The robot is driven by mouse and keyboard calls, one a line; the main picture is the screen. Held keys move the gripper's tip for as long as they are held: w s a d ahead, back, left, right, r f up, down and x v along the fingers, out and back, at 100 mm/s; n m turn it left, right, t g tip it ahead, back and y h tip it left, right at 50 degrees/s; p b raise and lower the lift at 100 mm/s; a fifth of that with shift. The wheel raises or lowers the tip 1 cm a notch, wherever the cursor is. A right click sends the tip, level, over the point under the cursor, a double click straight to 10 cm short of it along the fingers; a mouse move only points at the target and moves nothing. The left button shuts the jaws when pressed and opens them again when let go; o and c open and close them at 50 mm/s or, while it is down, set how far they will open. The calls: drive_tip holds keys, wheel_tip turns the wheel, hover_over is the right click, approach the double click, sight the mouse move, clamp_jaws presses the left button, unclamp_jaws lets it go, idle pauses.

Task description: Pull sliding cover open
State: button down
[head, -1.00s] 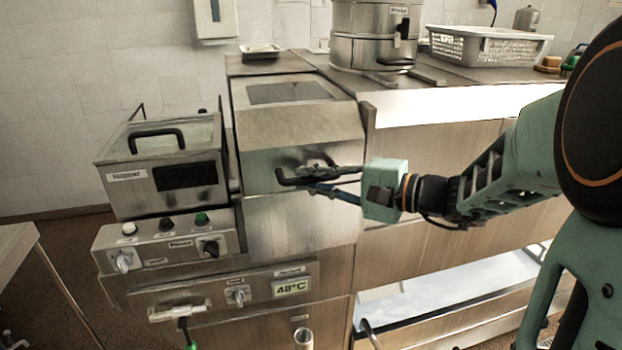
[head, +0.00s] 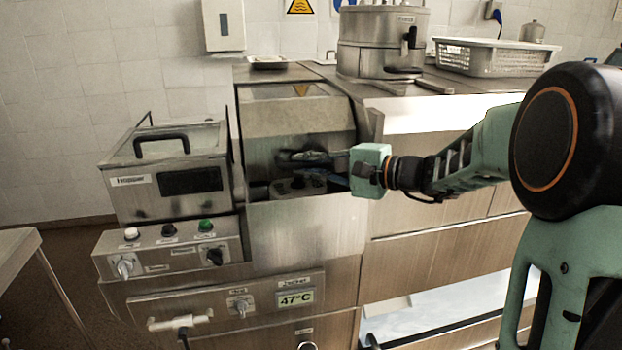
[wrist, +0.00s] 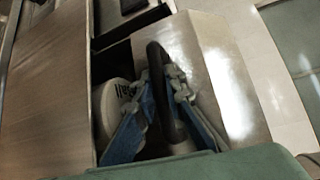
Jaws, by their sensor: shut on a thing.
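The sliding cover (head: 298,118) is a brushed-metal hood in the middle of the head view. It stands partly open, with a dark gap between it and the fixed front panel below. My gripper (head: 292,157) reaches in from the right at the gap. In the wrist view, my gripper's blue-padded fingers (wrist: 162,102) are shut around the cover's dark curved handle (wrist: 166,85). The metal cover (wrist: 222,75) lies right of the handle there. Inside the gap, a round white part with lettering (wrist: 112,105) shows, partly hidden by a finger.
A hopper box (head: 165,175) with a black handle stands left of the cover, above a knob panel (head: 170,250). A metal drum (head: 380,45) and a white perforated basket (head: 495,57) stand on the counter behind. A temperature display (head: 294,298) reads 47°C.

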drive_tip(key=shift+w, duration=0.25)
drive_tip(key=c, duration=2)
unclamp_jaws()
drive_tip(key=shift+o, duration=0.2)
drive_tip(key=v, duration=1.2)
drive_tip(key=shift+s, duration=0.1)
